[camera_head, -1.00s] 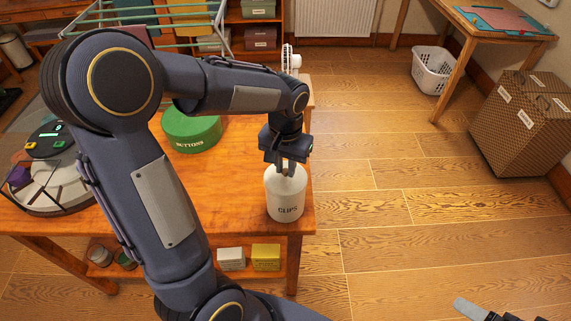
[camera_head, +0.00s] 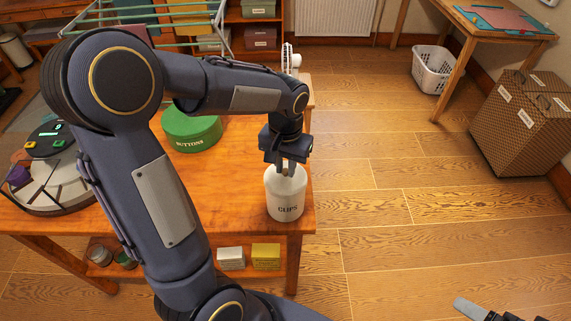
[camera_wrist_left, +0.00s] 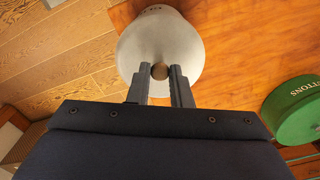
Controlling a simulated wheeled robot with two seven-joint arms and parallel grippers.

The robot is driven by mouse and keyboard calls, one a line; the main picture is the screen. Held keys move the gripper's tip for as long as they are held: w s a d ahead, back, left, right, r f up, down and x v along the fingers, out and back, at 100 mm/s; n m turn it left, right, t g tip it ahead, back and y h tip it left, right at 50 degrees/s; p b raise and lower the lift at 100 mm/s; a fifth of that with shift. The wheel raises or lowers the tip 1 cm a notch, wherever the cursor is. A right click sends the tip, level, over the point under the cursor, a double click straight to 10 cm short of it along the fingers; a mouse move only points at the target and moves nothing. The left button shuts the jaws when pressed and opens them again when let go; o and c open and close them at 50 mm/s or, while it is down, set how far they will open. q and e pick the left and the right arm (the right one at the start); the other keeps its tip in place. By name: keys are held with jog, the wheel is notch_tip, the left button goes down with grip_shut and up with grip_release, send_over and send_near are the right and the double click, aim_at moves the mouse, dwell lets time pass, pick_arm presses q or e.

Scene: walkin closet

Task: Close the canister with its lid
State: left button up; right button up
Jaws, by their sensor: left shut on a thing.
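The white canister (camera_head: 285,200) with the label CLIPS stands upright near the right edge of the wooden table. My left gripper (camera_head: 287,170) is right above it, pointing down. In the left wrist view, the left gripper's fingers (camera_wrist_left: 161,72) are shut on a small round brown knob (camera_wrist_left: 160,71) at the top centre of the pale canister (camera_wrist_left: 150,40). The knob seems to belong to the lid, which is at the canister's mouth; I cannot tell whether a gap is left under it. My right gripper (camera_head: 485,311) is only partly in view at the bottom right corner.
A green BUTTONS tin (camera_head: 191,130) stands on the table (camera_head: 235,190) left of the canister. A round grey device (camera_head: 52,180) is at the table's left. Small boxes (camera_head: 265,257) lie on the lower shelf.

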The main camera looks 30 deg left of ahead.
pick_arm(q)
jog(key=o, duration=0.8)
jog(key=shift+o, duration=0.7)
jog(key=o, duration=0.4)
jog(key=shift+r, duration=0.1)
jog(key=shift+r+p, duration=2.95)
jog(key=shift+r, duration=0.5)
